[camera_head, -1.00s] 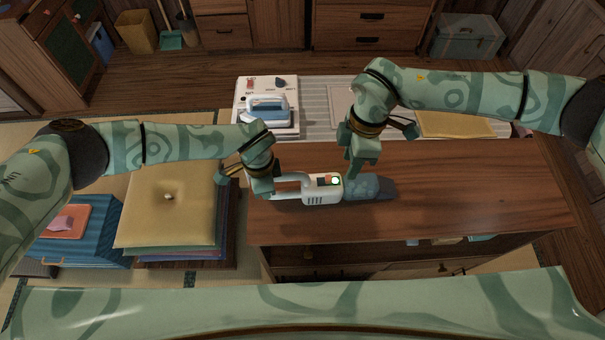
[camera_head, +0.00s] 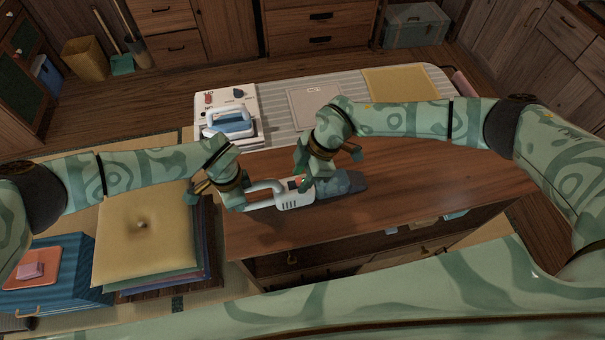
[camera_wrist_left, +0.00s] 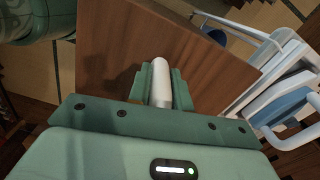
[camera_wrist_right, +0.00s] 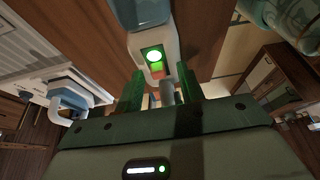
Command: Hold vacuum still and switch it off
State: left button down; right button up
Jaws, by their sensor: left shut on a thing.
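The white handheld vacuum (camera_head: 291,200) lies over the wooden tabletop, its dark translucent nozzle (camera_head: 345,184) to the right. My left gripper (camera_head: 240,202) is shut on its handle; in the left wrist view the white handle (camera_wrist_left: 161,78) sits between the fingers. My right gripper (camera_head: 303,180) is just above the vacuum body. In the right wrist view its fingers are apart, close to the body, with a grey part showing between them. That view shows a lit green light (camera_wrist_right: 154,56) and an orange-red switch (camera_wrist_right: 157,73) beside it.
The wooden table (camera_head: 420,185) is clear right of the vacuum. Behind it, a white board (camera_head: 246,105) holds a blue and white iron (camera_head: 230,122), beside a striped mat with a yellow cloth (camera_head: 400,84). Stacked cushions (camera_head: 145,235) stand left.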

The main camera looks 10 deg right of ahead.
jog(key=shift+c, duration=0.4)
grip_shut()
jog(key=shift+s+a, duration=0.1)
jog(key=shift+a, duration=0.95)
jog(key=shift+o, duration=0.4)
grip_release()
jog(key=shift+d+r, duration=0.15)
jog(key=shift+r, duration=0.05)
jog(key=v, duration=1.1)
jog(key=shift+r, duration=0.25)
